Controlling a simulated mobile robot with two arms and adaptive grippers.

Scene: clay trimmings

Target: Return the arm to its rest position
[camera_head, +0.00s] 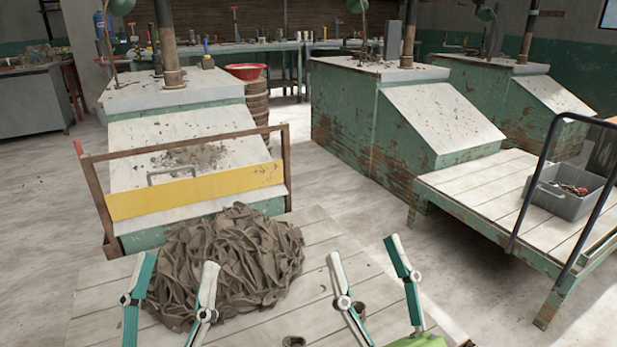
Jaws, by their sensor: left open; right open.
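My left gripper (173,281) is open, with its two fingers apart over the near left part of the plank table (330,235). A big heap of grey-brown clay trimmings (240,255) lies on the table, just beyond and partly behind the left gripper's fingers. I see no clay held between them. My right gripper (364,260) is open and empty, to the right of the heap and apart from it in the picture. The lower parts of both grippers are cut off by the bottom edge.
Small clay pieces (294,341) lie near the bottom edge, and a green thing (418,341) is partly visible beside the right gripper. A wooden frame with a yellow board (195,190) stands behind the heap. A cart at right carries a grey bin (569,199). Floor between is clear.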

